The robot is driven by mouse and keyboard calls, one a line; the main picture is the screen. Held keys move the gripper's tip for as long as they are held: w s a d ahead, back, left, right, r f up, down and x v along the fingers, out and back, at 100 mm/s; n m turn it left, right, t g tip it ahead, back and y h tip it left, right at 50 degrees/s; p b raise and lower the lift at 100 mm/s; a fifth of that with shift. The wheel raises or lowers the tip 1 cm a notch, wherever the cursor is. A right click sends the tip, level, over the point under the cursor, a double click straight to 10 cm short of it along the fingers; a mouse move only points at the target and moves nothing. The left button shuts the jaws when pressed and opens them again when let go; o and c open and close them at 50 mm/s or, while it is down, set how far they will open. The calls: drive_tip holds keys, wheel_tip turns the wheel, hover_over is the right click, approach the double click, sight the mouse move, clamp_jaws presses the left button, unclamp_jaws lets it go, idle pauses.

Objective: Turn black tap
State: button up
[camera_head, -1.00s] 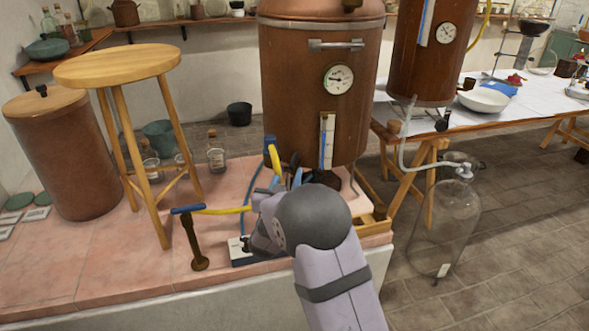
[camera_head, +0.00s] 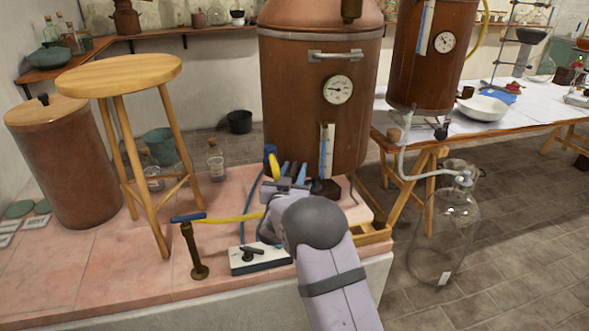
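A black tap-like handle (camera_head: 252,252) sits on top of a white box (camera_head: 262,262) on the pink tiled ledge, left of my forearm. My gripper (camera_head: 291,172) is beyond and above this handle, in front of the big copper still (camera_head: 318,105), and does not touch the handle. Its fingers point away from the camera, and the wrist hides part of them, so whether they are open or shut is unclear.
A wooden stool (camera_head: 118,76) stands left. A large glass bottle (camera_head: 444,235) stands on the right floor.

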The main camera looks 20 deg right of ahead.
drive_tip(key=shift+w+d, duration=0.15)
drive_tip(key=shift+w, duration=0.1)
clamp_jaws()
